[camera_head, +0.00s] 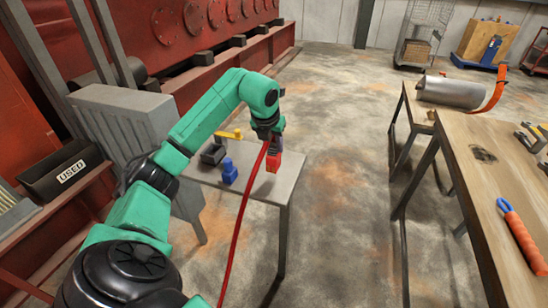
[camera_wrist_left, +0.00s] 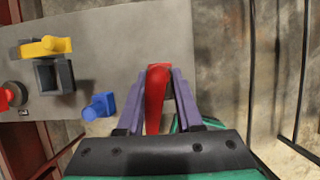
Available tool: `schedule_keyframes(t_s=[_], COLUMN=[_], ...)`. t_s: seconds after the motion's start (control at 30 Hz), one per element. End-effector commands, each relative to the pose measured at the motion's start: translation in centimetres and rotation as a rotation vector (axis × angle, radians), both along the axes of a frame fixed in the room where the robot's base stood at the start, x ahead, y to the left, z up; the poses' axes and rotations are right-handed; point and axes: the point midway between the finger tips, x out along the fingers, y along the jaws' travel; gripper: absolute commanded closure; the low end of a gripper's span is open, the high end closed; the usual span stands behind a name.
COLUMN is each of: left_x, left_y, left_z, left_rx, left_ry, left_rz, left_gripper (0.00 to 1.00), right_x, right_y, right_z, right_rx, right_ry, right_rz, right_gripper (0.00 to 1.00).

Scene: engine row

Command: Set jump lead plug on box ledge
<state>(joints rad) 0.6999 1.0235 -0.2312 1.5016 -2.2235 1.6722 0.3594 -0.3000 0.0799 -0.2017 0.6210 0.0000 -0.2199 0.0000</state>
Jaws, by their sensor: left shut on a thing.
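The red jump lead plug (camera_head: 273,161) is held in my left gripper (camera_head: 271,145), over the right part of the grey ledge (camera_head: 262,190) beside the ribbed grey box (camera_head: 125,118). In the left wrist view the plug (camera_wrist_left: 157,95) sits between both purple fingers of the gripper (camera_wrist_left: 158,88), with the ledge (camera_wrist_left: 125,45) behind it. I cannot tell whether the plug touches the ledge. A red cable (camera_head: 240,215) runs down from the plug past the ledge's front edge. My right gripper is not in view.
On the ledge, left of the plug, are a blue plug-like piece (camera_head: 229,172) and a black block (camera_head: 213,154) with a yellow lever (camera_head: 230,135). A black "USED" bin (camera_head: 65,172) is at left. A wooden bench (camera_head: 490,180) with an orange-handled tool (camera_head: 520,235) stands at right.

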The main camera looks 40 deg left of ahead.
Motion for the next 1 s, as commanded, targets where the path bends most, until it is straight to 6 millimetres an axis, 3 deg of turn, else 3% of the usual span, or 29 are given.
schedule_keyframes(t_s=[0.27,0.6,0.63,0.7,1.0], left_x=[0.0,0.1,0.0,0.0,0.0], left_y=[0.0,0.1,0.0,0.0,0.0], left_z=[-4.1,-4.7,-4.7,-4.7,-4.5], left_rx=[-0.001,0.0,0.0,0.0,-0.001], left_ry=[-0.004,-0.005,-0.001,-0.001,-0.001], left_rz=[0.0,0.001,0.001,0.001,0.001], left_gripper=[1.0,1.0,0.58,0.35,0.35], right_x=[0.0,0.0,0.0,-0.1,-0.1], right_y=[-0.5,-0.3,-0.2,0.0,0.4], right_z=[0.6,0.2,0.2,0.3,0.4], right_rx=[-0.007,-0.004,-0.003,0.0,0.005], right_ry=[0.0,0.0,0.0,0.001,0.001], right_rz=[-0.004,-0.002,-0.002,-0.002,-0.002], right_gripper=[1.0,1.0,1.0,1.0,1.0])
